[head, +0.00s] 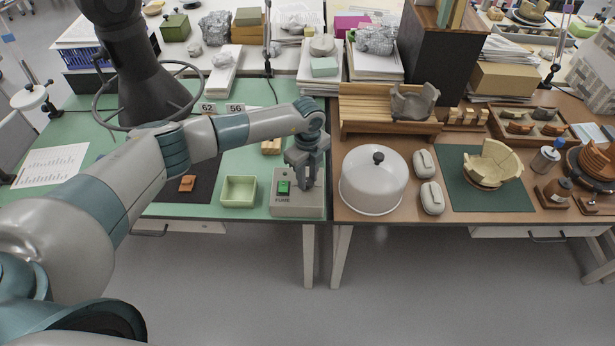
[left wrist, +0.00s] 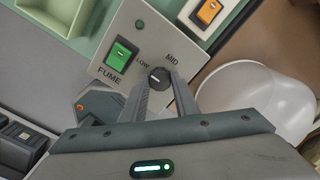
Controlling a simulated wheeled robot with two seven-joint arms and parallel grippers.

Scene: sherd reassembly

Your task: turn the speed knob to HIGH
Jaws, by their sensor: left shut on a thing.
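The control box (head: 297,206) is a grey box marked FUME at the front edge of the green bench. It has a lit green switch (head: 283,187), which also shows in the left wrist view (left wrist: 121,53). The speed knob (left wrist: 158,77) is small, dark and round with a short white mark. The words LOW and MID show beside it. No HIGH label is visible. The mark seems to lie toward the LOW side. My left gripper (head: 306,184) is over the box, its fingers (left wrist: 160,86) shut on the knob from both sides. My right gripper is not in view.
A pale green tray (head: 239,191) stands left of the box. A white dome cover (head: 373,182) stands close on its right, on the brown table. An orange switch (left wrist: 208,11) shows near the box in the left wrist view. The floor in front is clear.

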